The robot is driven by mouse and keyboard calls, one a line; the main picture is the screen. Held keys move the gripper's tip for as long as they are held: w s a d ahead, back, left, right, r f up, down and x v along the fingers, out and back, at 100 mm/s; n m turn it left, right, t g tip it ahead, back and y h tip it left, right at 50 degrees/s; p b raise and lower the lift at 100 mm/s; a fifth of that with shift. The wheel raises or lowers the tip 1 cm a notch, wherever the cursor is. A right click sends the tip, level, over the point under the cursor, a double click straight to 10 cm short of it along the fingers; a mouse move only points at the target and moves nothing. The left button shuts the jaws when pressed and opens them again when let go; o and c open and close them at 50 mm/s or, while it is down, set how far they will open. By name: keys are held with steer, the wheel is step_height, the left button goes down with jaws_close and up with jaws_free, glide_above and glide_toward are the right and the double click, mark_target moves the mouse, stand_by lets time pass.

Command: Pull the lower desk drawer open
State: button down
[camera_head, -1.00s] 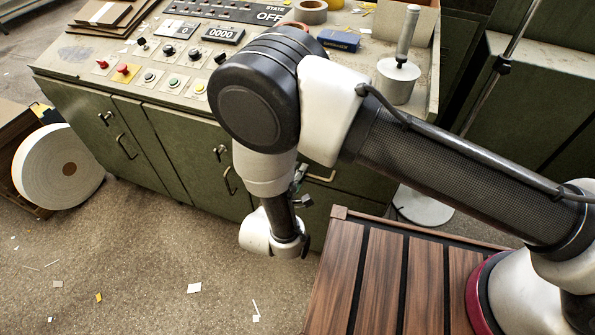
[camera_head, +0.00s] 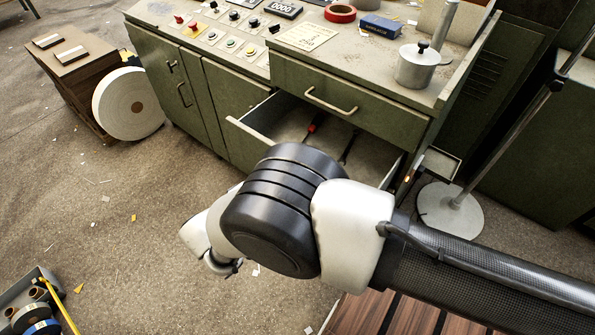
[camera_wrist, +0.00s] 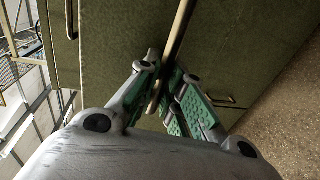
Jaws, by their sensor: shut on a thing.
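The lower desk drawer (camera_head: 248,131) stands pulled out from the green desk in the head view. Its inside shows, with a red-handled tool (camera_head: 314,125) and a dark tool (camera_head: 348,148) lying in it. My arm hides much of the drawer's front and its handle there. In the wrist view my gripper (camera_wrist: 164,76) is shut on a brass-coloured bar handle (camera_wrist: 181,28), which runs between the green-padded fingers in front of a green panel. My fingers are not visible in the head view.
The upper drawer (camera_head: 365,108) is shut above. A metal pot (camera_head: 415,70), blue box (camera_head: 381,27) and red tape roll (camera_head: 340,13) stand on the desk. A stand with a round base (camera_head: 437,212) is at right. Open floor lies at left, with a bin of rolls (camera_head: 28,300).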

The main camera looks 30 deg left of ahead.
steer(key=f+v, duration=0.2)
steer(key=v, duration=0.9)
steer(key=shift+s, duration=0.3)
steer(key=shift+a+f, duration=0.1)
steer(key=shift+f, duration=0.05)
steer(key=c, duration=1.5)
jaws_free()
steer(key=v, duration=1.2)
steer(key=shift+a, duration=0.15)
